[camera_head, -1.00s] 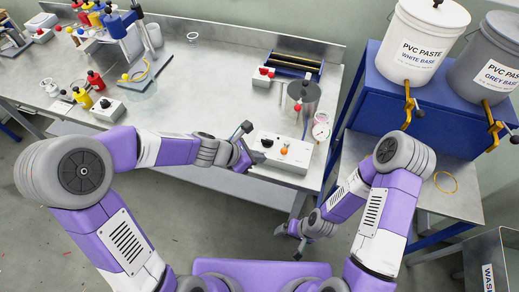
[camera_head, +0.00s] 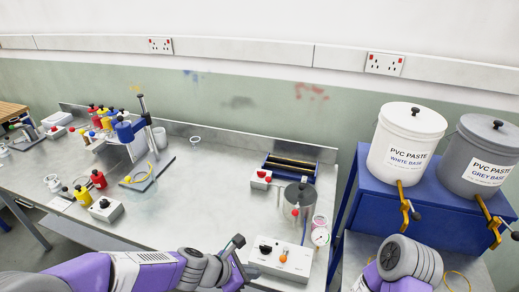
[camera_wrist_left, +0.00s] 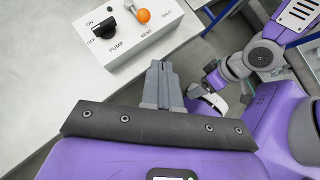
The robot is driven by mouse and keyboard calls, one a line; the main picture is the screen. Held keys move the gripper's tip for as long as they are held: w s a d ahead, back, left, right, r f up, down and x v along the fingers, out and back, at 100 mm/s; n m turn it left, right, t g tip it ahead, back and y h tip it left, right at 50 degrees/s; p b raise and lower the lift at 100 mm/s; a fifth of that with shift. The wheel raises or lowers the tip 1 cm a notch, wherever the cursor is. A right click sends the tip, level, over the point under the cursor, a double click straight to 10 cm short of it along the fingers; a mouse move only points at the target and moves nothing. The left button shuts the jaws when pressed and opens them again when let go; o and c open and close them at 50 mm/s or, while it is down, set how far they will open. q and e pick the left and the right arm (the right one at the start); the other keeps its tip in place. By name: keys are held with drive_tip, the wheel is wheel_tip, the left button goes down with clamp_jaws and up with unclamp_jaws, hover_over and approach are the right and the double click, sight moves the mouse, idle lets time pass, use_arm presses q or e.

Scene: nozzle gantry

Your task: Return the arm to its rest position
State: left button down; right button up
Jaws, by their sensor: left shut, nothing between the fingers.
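My left arm (camera_head: 145,270) enters the head view low at the left and reaches to the bench's front edge. My left gripper (camera_head: 237,243) is just left of the pump control box (camera_head: 282,261). In the left wrist view its grey fingers (camera_wrist_left: 163,70) are together with nothing between them, below and beside the box. My right arm (camera_head: 400,272) shows only in part at the lower right of the head view. In the left wrist view, the far end of my right arm (camera_wrist_left: 215,85) is partly hidden behind my left gripper, and its fingers are not clear.
The steel bench (camera_head: 215,195) carries several coloured bottles, a stand (camera_head: 148,122), a roller unit (camera_head: 290,168), a grey pot (camera_head: 299,194) and a gauge (camera_head: 320,236). PVC paste buckets, white (camera_head: 404,145) and grey (camera_head: 481,160), stand on a blue rack at right. Mid-bench is mostly clear.

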use_arm(q)
drive_tip(key=s+a+f+m+g+y, duration=0.1)
drive_tip(key=s+a+f+m, duration=0.1)
drive_tip(key=s+f+m, duration=0.2)
drive_tip(key=s+a+f+m+g+y, duration=0.1)
drive_tip(key=s+f+m, duration=0.3)
drive_tip(key=f+m, duration=0.6)
drive_tip(key=s+a+f+m+g+y, duration=0.1)
drive_tip(key=s+a+f+m, duration=0.2)
drive_tip(key=f+m, duration=0.4)
wheel_tip(320, 180, down, 7)
drive_tip(key=shift+s+r+g+y, duration=0.1)
drive_tip(key=shift+s+g+y, duration=0.25)
drive_tip(key=shift+s, duration=0.25)
